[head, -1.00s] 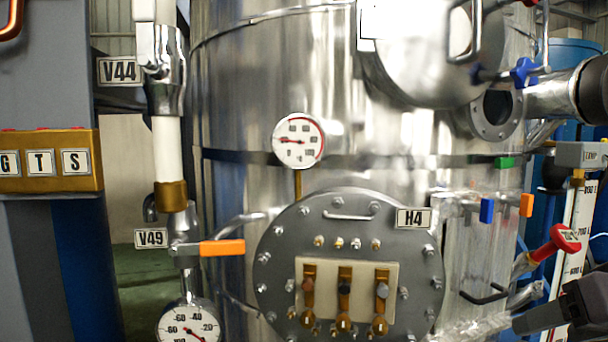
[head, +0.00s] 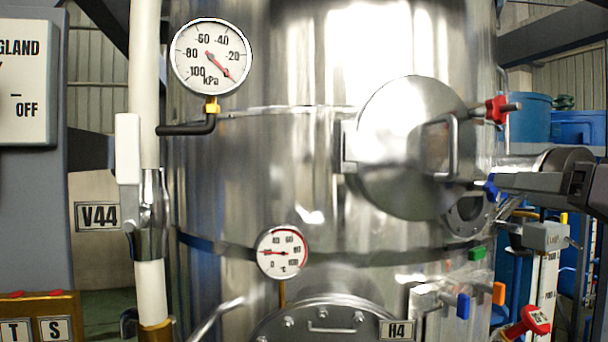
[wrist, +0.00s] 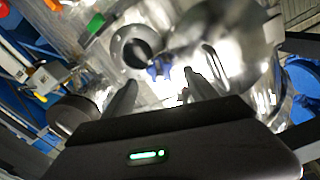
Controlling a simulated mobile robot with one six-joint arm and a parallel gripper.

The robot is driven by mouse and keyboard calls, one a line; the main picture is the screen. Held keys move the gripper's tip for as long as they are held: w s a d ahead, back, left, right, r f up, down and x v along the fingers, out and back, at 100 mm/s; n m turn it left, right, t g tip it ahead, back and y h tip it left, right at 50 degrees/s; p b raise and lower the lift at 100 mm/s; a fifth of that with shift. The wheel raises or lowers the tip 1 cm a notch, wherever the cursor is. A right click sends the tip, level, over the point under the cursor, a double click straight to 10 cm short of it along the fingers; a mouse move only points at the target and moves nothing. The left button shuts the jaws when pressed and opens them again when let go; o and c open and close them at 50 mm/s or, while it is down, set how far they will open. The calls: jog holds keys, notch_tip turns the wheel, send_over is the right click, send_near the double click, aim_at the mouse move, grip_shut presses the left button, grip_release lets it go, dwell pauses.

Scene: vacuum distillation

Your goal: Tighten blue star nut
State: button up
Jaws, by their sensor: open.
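The blue star nut (head: 490,187) sits on the lower right side of the round steel hatch lid (head: 395,150), just above an open round port (head: 466,216). My gripper (head: 498,182) reaches in from the right with its fingertips close to the nut, partly covering it in the head view. In the wrist view the blue star nut (wrist: 158,68) shows between the two spread fingertips of my gripper (wrist: 158,78), a little beyond them. The fingers are open and hold nothing. Whether a finger touches the nut cannot be told.
A red star nut (head: 497,110) is at the lid's upper right. The lid's handle (head: 440,147) stands out nearby. Below are green (head: 477,254), blue (head: 463,306) and orange (head: 499,293) valve handles.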

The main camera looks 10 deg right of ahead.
aim_at(489, 187)
jog(key=w, duration=0.4)
jog(key=w+p, duration=0.1)
jog(key=w, duration=0.1)
jog(key=shift+a, duration=0.25)
jog(key=shift+c, duration=0.2)
jog(key=c, duration=1.3)
